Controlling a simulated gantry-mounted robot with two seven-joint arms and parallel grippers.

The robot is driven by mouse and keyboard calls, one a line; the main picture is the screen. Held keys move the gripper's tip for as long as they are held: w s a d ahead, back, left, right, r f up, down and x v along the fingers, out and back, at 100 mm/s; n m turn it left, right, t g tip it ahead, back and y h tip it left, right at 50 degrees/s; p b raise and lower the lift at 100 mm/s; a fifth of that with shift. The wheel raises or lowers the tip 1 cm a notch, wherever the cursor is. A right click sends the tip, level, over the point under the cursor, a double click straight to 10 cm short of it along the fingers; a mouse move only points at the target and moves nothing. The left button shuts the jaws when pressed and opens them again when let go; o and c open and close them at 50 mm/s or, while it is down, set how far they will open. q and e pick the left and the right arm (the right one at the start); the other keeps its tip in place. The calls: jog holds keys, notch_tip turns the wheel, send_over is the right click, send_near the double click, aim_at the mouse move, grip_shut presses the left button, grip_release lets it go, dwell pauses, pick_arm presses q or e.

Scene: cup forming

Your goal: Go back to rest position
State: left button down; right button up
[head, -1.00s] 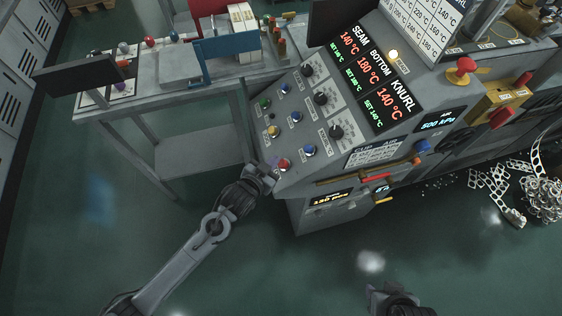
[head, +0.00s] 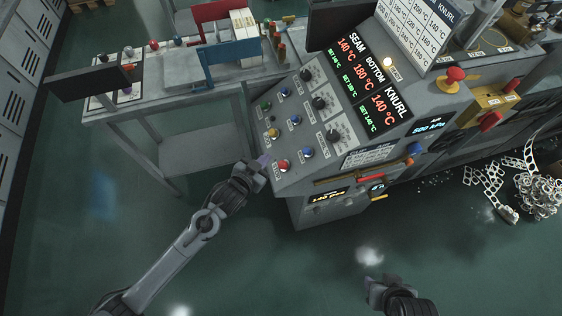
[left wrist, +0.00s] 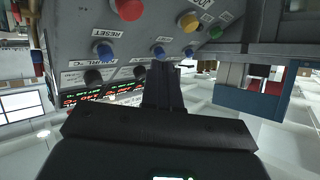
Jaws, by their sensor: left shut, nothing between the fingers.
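My left gripper (head: 264,161) is shut and empty. In the head view it is just off the lower left edge of the grey control panel (head: 293,175), beside the red button (head: 282,165). In the left wrist view its closed fingers (left wrist: 163,85) show in front of the panel, with the red button (left wrist: 130,8) and a blue button (left wrist: 103,53) at upper left. My right gripper (head: 374,284) is at the bottom of the head view, over the floor and away from the machine. Its fingertips are too small to read.
A grey bench (head: 190,100) with a blue bracket (head: 232,60) stands at upper left. Scrap metal strips (head: 490,185) lie on the floor at right. The green floor (head: 230,270) is clear between my two arms.

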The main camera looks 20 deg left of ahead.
dwell(0.6)
pick_arm(q)
jog(key=s+f+n+g, duration=0.2)
jog(key=s+f, duration=0.2)
jog(key=s, duration=0.5)
jog(key=s+a+r+g+y, duration=0.1)
jog(key=s+a+r+g, duration=0.25)
jog(key=s, duration=0.55)
jog(key=s+a+r+g+y, duration=0.2)
jog(key=s+g, duration=0.2)
jog(key=s, duration=0.4)
notch_tip(320, 180, up, 20)
jog(key=p, duration=1.9)
jog(key=shift+d+n+p, duration=0.3)
jog(key=shift+p, duration=0.1)
